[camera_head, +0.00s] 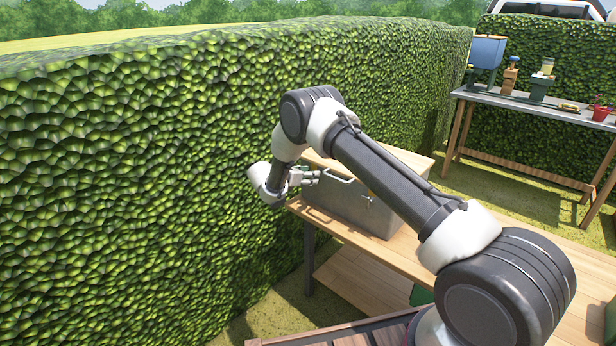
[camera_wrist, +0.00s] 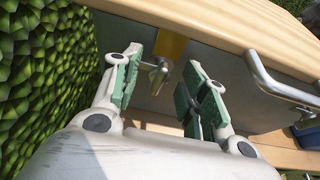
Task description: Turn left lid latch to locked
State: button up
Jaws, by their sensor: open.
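A grey box (camera_head: 345,207) with a pale wooden lid (camera_head: 408,160) stands on a wooden bench. In the wrist view the lid edge (camera_wrist: 215,28) runs across the top. A small metal latch (camera_wrist: 158,71) sticks out of the box front below a yellow plate (camera_wrist: 172,44). My gripper (camera_wrist: 160,82) is open, its green-padded fingers on either side of the latch, with no clear contact visible. In the head view my gripper (camera_head: 312,177) is at the box's left end, and the left latch cannot be made out there. Another small latch (camera_head: 368,200) shows farther right on the front.
A metal bar handle (camera_wrist: 268,82) stands out from the box front to the right of my gripper. The hedge (camera_head: 150,170) rises close on the left. A second table (camera_head: 530,105) with several items stands at the back right.

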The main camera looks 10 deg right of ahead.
grip_shut()
dwell(0.3)
jog(key=shift+s+d+f+m+t+y, duration=0.1)
jog(key=shift+s+f+m+t+y, duration=0.15)
jog(key=shift+m+t, duration=1.5)
jog(key=shift+s+d+f+m+t+y, duration=0.15)
jog(key=shift+m+t, duration=0.5)
jog(key=shift+m, duration=2.05)
jog(key=shift+s+d+f+m+t+y, duration=0.15)
jog(key=shift+f+m+t+y, duration=0.15)
jog(key=shift+m+t, duration=1.45)
jog(key=shift+m+g, duration=0.55)
jog(key=shift+m, duration=0.05)
